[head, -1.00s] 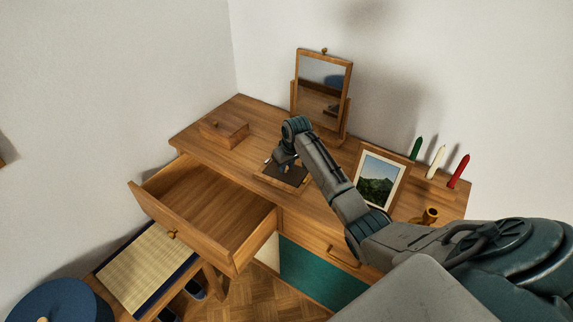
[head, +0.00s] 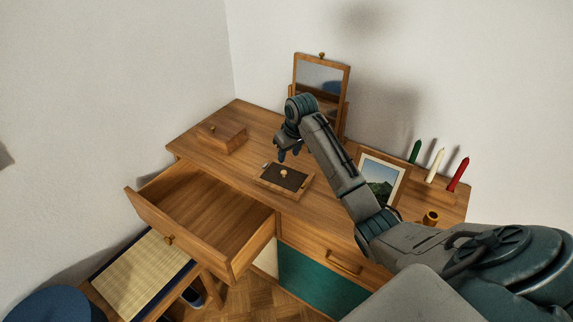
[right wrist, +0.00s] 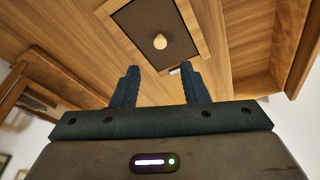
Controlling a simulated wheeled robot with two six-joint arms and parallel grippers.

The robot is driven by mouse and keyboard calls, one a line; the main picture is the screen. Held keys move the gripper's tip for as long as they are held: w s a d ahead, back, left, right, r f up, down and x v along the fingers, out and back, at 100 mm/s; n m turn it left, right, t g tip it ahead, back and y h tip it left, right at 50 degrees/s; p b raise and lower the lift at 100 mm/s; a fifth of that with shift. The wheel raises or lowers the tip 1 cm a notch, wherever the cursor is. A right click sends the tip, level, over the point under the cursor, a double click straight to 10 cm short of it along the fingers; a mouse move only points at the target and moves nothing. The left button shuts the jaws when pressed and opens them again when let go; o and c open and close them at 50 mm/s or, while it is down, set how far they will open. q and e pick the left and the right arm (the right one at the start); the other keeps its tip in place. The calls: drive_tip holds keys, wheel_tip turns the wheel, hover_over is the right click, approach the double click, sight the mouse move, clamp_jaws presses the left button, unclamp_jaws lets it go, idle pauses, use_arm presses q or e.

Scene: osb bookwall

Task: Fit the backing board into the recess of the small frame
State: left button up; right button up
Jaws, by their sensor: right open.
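The small frame (head: 276,191) lies flat on the wooden desk. The dark brown backing board (head: 275,177) with a pale round knob (head: 284,173) lies within its wooden rim. In the right wrist view the board (right wrist: 140,28) has the rim (right wrist: 201,36) around it, and the knob (right wrist: 160,41) stands up from its middle. I cannot tell whether the board sits fully flush. My right gripper (head: 287,154) is open and empty, above and behind the frame, apart from the knob. Its spread fingers (right wrist: 160,74) show in the wrist view. My left gripper is not in view.
A drawer (head: 205,215) stands open at the front left. A wooden box (head: 222,138) is at the back left and a tilting mirror (head: 321,78) behind. A framed picture (head: 379,180) and three candles (head: 437,164) stand to the right. A small pale item (right wrist: 175,71) lies beside the frame.

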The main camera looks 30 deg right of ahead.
drive_tip(key=shift+v, duration=1.3)
